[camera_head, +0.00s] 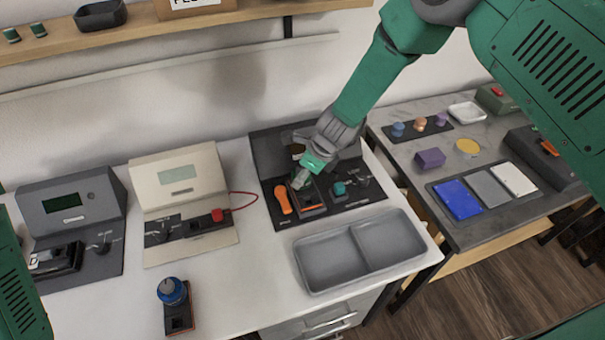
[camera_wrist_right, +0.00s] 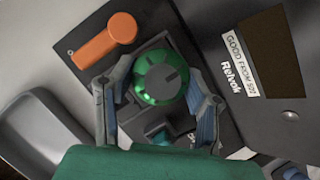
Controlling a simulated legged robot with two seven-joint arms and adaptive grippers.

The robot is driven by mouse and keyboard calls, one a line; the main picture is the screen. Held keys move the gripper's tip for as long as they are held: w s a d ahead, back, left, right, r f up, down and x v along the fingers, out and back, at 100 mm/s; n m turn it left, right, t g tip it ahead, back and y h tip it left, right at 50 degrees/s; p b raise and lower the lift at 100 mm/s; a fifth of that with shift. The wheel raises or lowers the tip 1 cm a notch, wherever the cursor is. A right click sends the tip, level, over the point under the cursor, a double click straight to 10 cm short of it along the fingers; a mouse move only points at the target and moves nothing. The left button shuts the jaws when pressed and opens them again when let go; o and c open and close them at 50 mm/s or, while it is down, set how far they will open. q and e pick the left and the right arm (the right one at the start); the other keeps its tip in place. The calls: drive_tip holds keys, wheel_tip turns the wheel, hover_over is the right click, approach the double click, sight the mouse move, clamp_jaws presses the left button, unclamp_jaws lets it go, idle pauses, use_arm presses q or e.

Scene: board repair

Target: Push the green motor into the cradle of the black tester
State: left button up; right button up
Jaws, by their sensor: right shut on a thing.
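The black tester (camera_head: 355,205) stands at the back right of the white table, with an orange lever (camera_head: 283,201) that also shows in the right wrist view (camera_wrist_right: 105,41). My right gripper (camera_head: 301,181) is low over the tester, just right of the lever. In the right wrist view its fingers are shut on the sides of the round green motor (camera_wrist_right: 160,77), which has a grey centre. The motor is at the dark square cradle (camera_wrist_right: 135,112); I cannot tell how deep it sits. My left gripper is out of view.
A teal knob (camera_head: 340,188) sits on the tester beside my gripper. An empty grey two-part tray (camera_head: 297,262) lies in front. A cream tester (camera_head: 180,172) and a grey tester (camera_head: 72,204) stand left. A blue-topped part (camera_head: 173,292) is near the front edge.

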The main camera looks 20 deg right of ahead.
drive_tip(key=shift+f, duration=0.25)
drive_tip(key=shift+f, duration=0.2)
idle(0.4)
drive_tip(key=o, duration=1.5)
drive_tip(key=shift+o, duration=0.2)
drive_tip(key=shift+r, duration=0.25)
drive_tip(key=shift+r+p, duration=1.15)
drive_tip(key=shift+p, duration=0.05)
drive_tip(key=shift+r, duration=0.2)
